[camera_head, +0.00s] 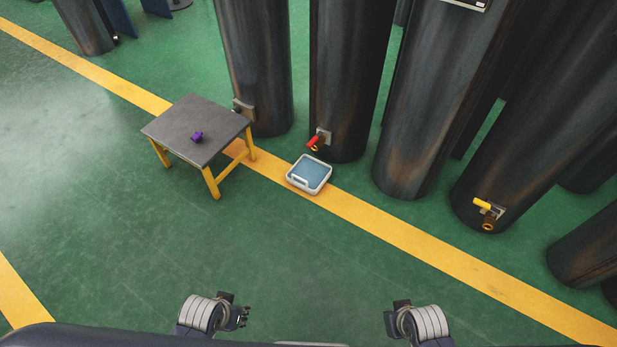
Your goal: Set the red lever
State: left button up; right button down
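The red lever (312,142) is on a small valve fitting low on a dark cylinder (347,80), right of the table. It slants, with its lower end toward the left. My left gripper (240,313) is at the bottom of the view, far from the lever and touching nothing; its fingers are too small to judge. My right arm's wrist shows at the bottom right of centre (402,318); its fingers are not clear. A yellow lever (482,203) sits on a similar fitting on another cylinder (520,150) to the right.
A grey-topped table (180,122) with yellow legs bears a small purple part (197,137). A white-rimmed blue case (309,174) lies on the floor below the red lever. A yellow line (400,240) crosses the green floor. The floor before me is clear.

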aim_at(311, 143)
jog(key=i, duration=0.85)
